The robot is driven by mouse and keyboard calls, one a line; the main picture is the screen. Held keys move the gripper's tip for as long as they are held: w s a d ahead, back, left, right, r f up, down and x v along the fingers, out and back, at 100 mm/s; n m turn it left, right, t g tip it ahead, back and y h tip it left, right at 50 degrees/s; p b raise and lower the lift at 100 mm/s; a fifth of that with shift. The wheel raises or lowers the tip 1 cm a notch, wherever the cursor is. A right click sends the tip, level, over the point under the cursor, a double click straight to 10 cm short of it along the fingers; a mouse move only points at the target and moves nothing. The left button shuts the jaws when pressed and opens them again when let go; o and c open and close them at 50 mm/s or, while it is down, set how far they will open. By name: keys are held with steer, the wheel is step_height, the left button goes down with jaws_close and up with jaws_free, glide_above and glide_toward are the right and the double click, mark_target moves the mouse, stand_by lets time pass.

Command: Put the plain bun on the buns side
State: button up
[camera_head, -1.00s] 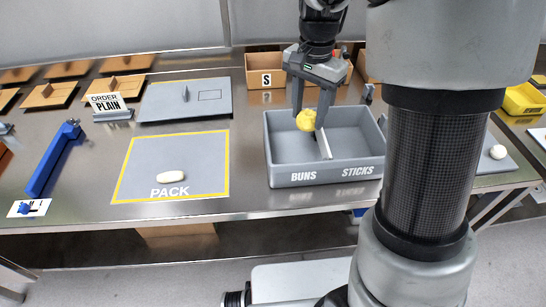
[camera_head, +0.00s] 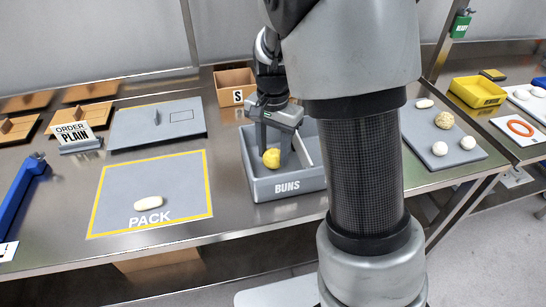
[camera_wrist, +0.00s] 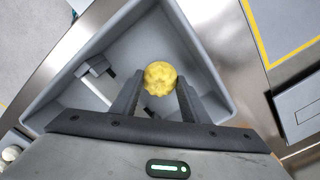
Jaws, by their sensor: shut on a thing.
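A round yellow bun with a lumpy surface (camera_head: 271,161) is between the fingers of my gripper (camera_head: 272,152), which is shut on it. The bun is inside the grey two-part bin (camera_head: 262,194), on the side marked BUNS, left of the divider. In the wrist view the bun (camera_wrist: 160,78) sits between the fingertips, low over the bin floor; I cannot tell whether it touches the floor. The STICKS side of the bin is mostly hidden behind my arm. The order sign (camera_head: 76,137) reads PLAIN.
A pale oblong piece (camera_head: 149,202) lies on the yellow-edged PACK mat (camera_head: 180,180). A cardboard box (camera_head: 234,79) stands behind the bin. A grey board (camera_head: 440,176) at right holds pale pieces and a lumpy yellowish one. A yellow bin (camera_head: 478,91) is farther right.

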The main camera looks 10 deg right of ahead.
mark_target(273, 152)
steer(key=shift+f, duration=0.8)
steer(key=shift+f, duration=0.1)
steer(key=o, duration=1.1)
step_height(273, 152, up, 12)
steer(key=p, duration=0.3)
steer(key=shift+s+r+n+t, duration=0.95)
steer(key=shift+s+r+n, duration=0.55)
steer(key=shift+s, duration=1.75)
steer(key=shift+s+r+n+t, duration=0.9)
steer(key=shift+s+r+n, duration=0.6)
steer(key=shift+s, duration=1.7)
steer(key=shift+s+r+n+t, duration=0.95)
steer(key=shift+s+r+n, duration=0.55)
steer(key=shift+s, duration=1.75)
